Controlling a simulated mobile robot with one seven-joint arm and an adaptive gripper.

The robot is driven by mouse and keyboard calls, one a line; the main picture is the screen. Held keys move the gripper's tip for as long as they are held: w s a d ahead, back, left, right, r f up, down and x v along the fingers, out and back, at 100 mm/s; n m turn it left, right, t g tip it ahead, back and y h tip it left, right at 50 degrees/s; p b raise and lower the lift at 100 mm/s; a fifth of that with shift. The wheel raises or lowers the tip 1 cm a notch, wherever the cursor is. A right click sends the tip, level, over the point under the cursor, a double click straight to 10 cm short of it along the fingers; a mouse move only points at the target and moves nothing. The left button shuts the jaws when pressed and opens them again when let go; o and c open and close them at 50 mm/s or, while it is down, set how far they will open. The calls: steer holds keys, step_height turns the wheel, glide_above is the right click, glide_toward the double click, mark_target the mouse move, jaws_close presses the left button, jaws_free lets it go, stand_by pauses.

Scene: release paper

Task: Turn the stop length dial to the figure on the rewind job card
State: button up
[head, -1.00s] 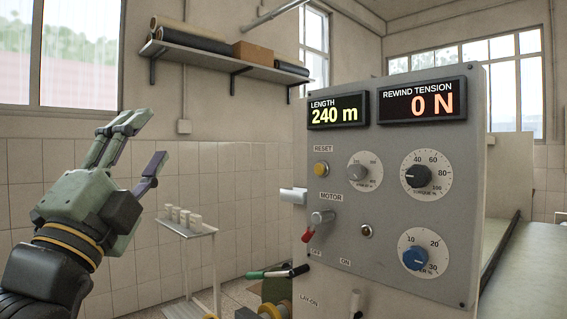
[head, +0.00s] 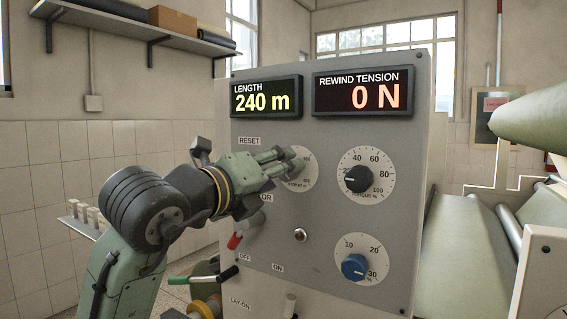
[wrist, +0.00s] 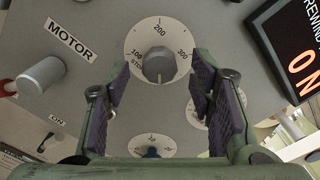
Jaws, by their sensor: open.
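The stop length dial (head: 303,180) is a white disc on the grey panel, mostly covered by my gripper (head: 292,160) in the head view. In the wrist view the dial (wrist: 137,38) shows 100, 200 and 300 around a grey knob (wrist: 158,64). My gripper (wrist: 157,76) is open, its two fingers on either side of the knob, with gaps visible between fingers and knob. I cannot read the knob's pointer clearly. The length display (head: 265,97) reads 240 m. No rewind job card can be made out.
The torque dial (head: 383,160) is right of my gripper, and the blue-knobbed dial (head: 353,268) is below it. The red-tipped motor lever (head: 235,240) lies below my gripper. The rewind tension display (head: 363,94) reads 0 N. Rollers (head: 545,118) stand at right.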

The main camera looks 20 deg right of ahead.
steer(key=x, duration=0.2)
steer(key=shift+w+d, duration=0.2)
steer(key=shift+w, duration=0.05)
steer(key=shift+c, duration=0.5)
steer(key=c, duration=1.1)
